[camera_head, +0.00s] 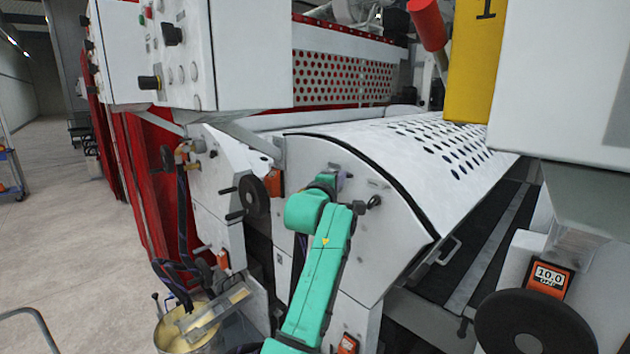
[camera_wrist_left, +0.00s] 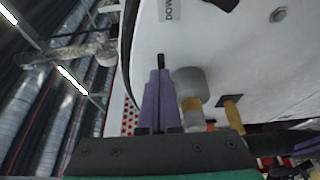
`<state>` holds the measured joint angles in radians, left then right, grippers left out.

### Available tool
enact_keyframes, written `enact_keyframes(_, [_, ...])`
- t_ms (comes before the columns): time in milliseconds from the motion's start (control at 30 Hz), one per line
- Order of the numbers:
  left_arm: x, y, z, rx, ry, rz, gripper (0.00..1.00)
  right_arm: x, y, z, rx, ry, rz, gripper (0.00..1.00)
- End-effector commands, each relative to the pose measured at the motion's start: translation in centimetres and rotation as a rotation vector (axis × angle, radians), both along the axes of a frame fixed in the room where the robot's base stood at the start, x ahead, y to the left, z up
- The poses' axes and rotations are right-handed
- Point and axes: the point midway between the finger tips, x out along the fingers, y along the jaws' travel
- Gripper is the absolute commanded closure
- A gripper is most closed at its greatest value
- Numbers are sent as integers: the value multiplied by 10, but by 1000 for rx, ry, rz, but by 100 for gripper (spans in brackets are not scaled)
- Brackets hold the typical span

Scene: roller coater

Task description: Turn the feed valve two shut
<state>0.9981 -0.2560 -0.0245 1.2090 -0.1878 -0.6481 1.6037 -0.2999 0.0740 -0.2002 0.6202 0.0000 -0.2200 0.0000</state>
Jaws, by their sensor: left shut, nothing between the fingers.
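My left gripper (camera_head: 343,176) is at the white side panel of the coater, at the end of my green arm, and mostly hidden behind it in the head view. In the left wrist view its purple fingers (camera_wrist_left: 156,97) are together, with nothing between them. A grey round knob on a brass stem (camera_wrist_left: 190,88) stands just right of the fingers; whether they touch it I cannot tell. A second brass stem with a dark square end (camera_wrist_left: 231,108) is further right. A black knob (camera_head: 375,202) shows right of my gripper. No readable label marks any of these as feed valve two.
A black handwheel (camera_head: 254,196) sits left of my arm, and a larger one (camera_head: 535,322) at lower right by an orange 10.0 readout (camera_head: 549,279). Hoses (camera_head: 182,215) run down to a bucket (camera_head: 188,330). A white perforated cover (camera_head: 430,140) rises right of the panel. Open floor lies left.

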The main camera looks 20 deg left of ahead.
Motion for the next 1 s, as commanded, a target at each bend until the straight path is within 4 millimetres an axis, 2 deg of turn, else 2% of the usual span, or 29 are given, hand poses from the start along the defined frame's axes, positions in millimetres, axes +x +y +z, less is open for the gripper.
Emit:
enact_keyframes(167, [-13,1,-3,-2,-3,-1,100,0,-2,-12,-2,1,1,50])
enact_keyframes(500, [-68,9,-3,-3,-5,0,100,0,-6,-42,-8,0,2,50])
enact_keyframes(600, [-74,10,-2,0,-2,0,100,0,-6,-43,-8,0,2,50])
enact_keyframes(667, [-76,13,-9,13,12,3,100,0,-6,-43,-8,0,2,50])
enact_keyframes(767, [-79,24,-45,92,69,13,100,0,-6,-42,-8,0,2,50])
enact_keyframes(867, [-91,41,-108,239,172,12,100,0,-6,-42,-8,0,2,50])
enact_keyframes(900, [-99,48,-136,311,220,5,100,0,-6,-42,-8,0,2,50])
enact_keyframes(967, [-115,58,-176,420,289,-15,100,0,-6,-42,-8,0,2,50])
enact_keyframes(1000, [-127,63,-202,493,336,-35,100,0,-6,-42,-8,0,2,50])
